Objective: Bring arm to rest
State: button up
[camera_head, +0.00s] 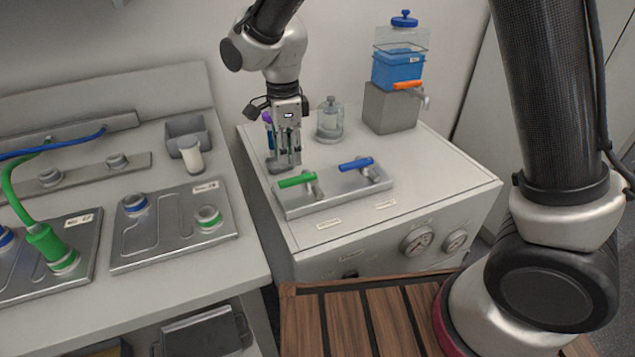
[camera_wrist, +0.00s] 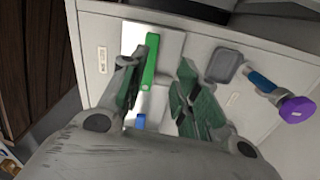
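My gripper (camera_head: 285,163) hangs fingers-down above the back left of the white cabinet top (camera_head: 430,168), behind the green lever handle (camera_head: 297,180). In the wrist view its two fingers (camera_wrist: 160,85) stand apart, with nothing held between them. The green handle (camera_wrist: 150,62) shows beyond the fingers, close to the left one in the picture. Whether a finger touches the handle cannot be told. A blue lever handle (camera_head: 357,164) is on the same metal plate (camera_head: 330,203); only a small part of it shows in the wrist view (camera_wrist: 140,121).
A purple-capped item (camera_wrist: 296,108) and a small grey dish (camera_wrist: 224,65) are near my gripper. A glass jar (camera_head: 330,122) and a blue tank on a block (camera_head: 398,70) stand behind. The left bench holds metal plates with ports (camera_head: 172,232), a grey box and a white cup (camera_head: 191,155).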

dwell(0.5)
jog(key=s+d+r+n+t, duration=0.1)
jog(key=s+d+r+n, duration=0.4)
jog(key=d, duration=0.7)
jog(key=s+d+r+n+t, duration=0.2)
jog(key=s+d+r+n, duration=0.3)
jog(key=d, duration=0.8)
jog(key=s+d+r+n+t, duration=0.1)
jog(key=s+d+r+n, duration=0.4)
jog(key=d, duration=0.7)
jog(key=s+r, duration=0.2)
jog(key=s, duration=0.2)
jog(key=shift+d+n, duration=0.15)
jog(key=shift+n, duration=0.15)
